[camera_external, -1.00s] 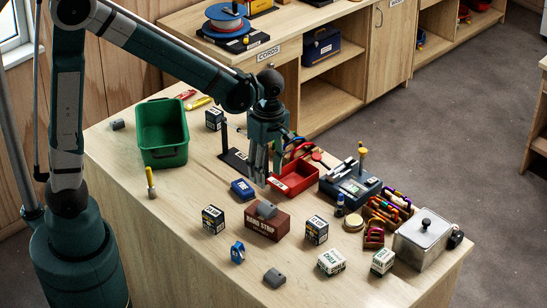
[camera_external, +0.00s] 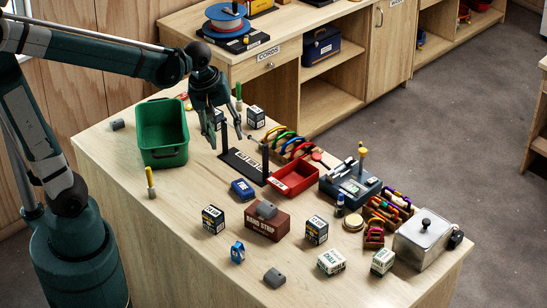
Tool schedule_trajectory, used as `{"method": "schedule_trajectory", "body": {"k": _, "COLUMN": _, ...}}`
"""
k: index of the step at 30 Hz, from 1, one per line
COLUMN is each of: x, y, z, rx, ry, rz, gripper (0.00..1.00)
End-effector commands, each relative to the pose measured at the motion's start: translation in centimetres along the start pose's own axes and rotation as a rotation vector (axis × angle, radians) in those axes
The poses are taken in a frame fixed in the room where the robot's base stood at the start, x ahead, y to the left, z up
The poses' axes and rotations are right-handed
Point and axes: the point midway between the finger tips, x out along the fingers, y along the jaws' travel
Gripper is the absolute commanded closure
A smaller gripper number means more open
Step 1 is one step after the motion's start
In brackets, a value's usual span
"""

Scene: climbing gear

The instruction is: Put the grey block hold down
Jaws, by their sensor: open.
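Three small grey block-like pieces are in view. One grey block (camera_external: 275,278) lies on the bench near its front edge. Another grey block (camera_external: 267,209) rests on top of the brown strip box (camera_external: 266,228). A third grey piece (camera_external: 117,124) lies at the far left, beside the green bin (camera_external: 163,155). I cannot tell which one is the grey block hold. My gripper (camera_external: 226,140) is open with its fingers pointing down, right of the green bin and over the back end of the black rack. I see nothing held between its fingers, and all three grey pieces are apart from it.
A red tray (camera_external: 293,189) and a blue case (camera_external: 350,189) stand right of the labelled black rack (camera_external: 242,167). Small boxes, a blue pouch (camera_external: 243,189) and a metal canister (camera_external: 423,243) crowd the right half. Bare bench lies at the front left.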

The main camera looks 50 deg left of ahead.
Motion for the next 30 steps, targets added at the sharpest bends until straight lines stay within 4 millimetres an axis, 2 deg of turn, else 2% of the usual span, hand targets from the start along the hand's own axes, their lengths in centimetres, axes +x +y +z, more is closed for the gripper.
{"method": "schedule_trajectory", "body": {"k": 15, "x": -4.2, "y": -6.7, "z": -2.2, "rx": 0.391, "ry": 0.141, "rz": 0.098, "gripper": 0.59}}
{"method": "schedule_trajectory", "body": {"k": 30, "x": -6.5, "y": -12.7, "z": -3.1, "rx": 0.761, "ry": 0.321, "rz": 0.111, "gripper": 0.59}}
